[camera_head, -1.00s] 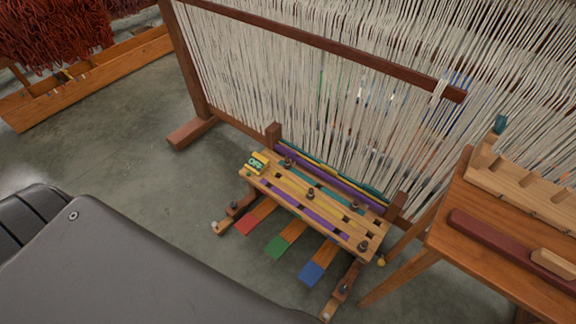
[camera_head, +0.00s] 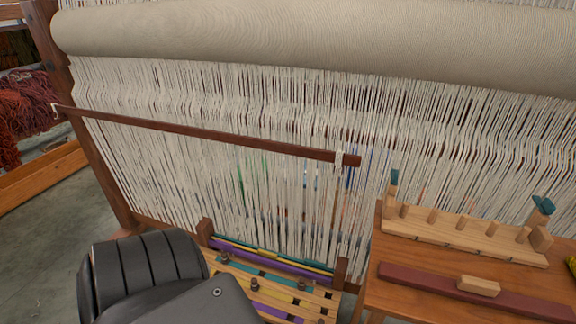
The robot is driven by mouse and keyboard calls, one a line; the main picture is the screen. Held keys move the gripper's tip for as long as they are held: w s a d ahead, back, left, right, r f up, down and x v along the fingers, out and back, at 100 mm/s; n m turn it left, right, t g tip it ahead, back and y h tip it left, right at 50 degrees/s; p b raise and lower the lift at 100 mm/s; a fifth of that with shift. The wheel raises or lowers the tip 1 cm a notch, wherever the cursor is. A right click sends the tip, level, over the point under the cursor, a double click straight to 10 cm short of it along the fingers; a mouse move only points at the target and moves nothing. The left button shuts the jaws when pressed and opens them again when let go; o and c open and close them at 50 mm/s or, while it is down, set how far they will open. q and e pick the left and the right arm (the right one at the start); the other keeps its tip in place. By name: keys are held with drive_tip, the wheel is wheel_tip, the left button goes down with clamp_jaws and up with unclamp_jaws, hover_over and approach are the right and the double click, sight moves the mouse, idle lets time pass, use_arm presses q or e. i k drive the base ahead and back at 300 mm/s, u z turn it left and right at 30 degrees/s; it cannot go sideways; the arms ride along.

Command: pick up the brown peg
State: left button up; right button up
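I cannot tell which thing is the brown peg. Several small dark brown pegs stand on a slatted wooden bench with coloured strips (camera_head: 275,309); one is the dark peg (camera_head: 222,258) at its back left. Several light brown upright pegs, such as the light peg (camera_head: 433,215), stand along a pale wooden rack (camera_head: 470,242) on the table at right. Neither of my grippers shows in the head view. My own black body covers the lower left and hides part of the slatted bench.
A large loom with pale warp threads (camera_head: 230,170) and a rolled cloth beam (camera_head: 330,40) fills the back. The wooden table (camera_head: 405,263) also holds a dark red bar (camera_head: 420,280) and a pale block (camera_head: 478,286). Red yarn hangs at left. Bare floor shows at lower left.

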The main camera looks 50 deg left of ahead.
sight(225, 260)
drive_tip(key=z, duration=0.9)
drive_tip(key=k, duration=1.45)
drive_tip(key=u, duration=1.2)
